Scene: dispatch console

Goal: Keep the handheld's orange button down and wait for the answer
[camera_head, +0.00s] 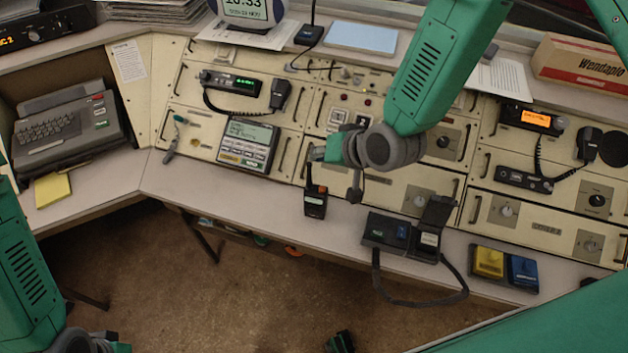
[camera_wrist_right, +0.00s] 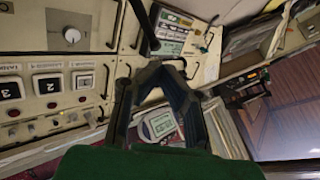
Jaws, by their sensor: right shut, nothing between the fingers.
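The handheld (camera_head: 315,204), a small black radio with an orange patch on its front, stands upright near the console's front edge in the head view. Its thin antenna points up. My right gripper (camera_head: 314,158) is just above it, by the antenna's upper end, apart from the orange patch. In the wrist view the right gripper's two dark fingers (camera_wrist_right: 165,68) meet at their tips with nothing between them. A dark bar beyond them may be the antenna. My left gripper (camera_head: 95,343) is at the bottom left corner, mostly cut off; its fingers cannot be made out.
Right of the handheld is a black unit with a raised lid and looping cord (camera_head: 388,236). Yellow (camera_head: 489,262) and blue (camera_head: 522,272) blocks sit further right. The desktop immediately left of the handheld is clear.

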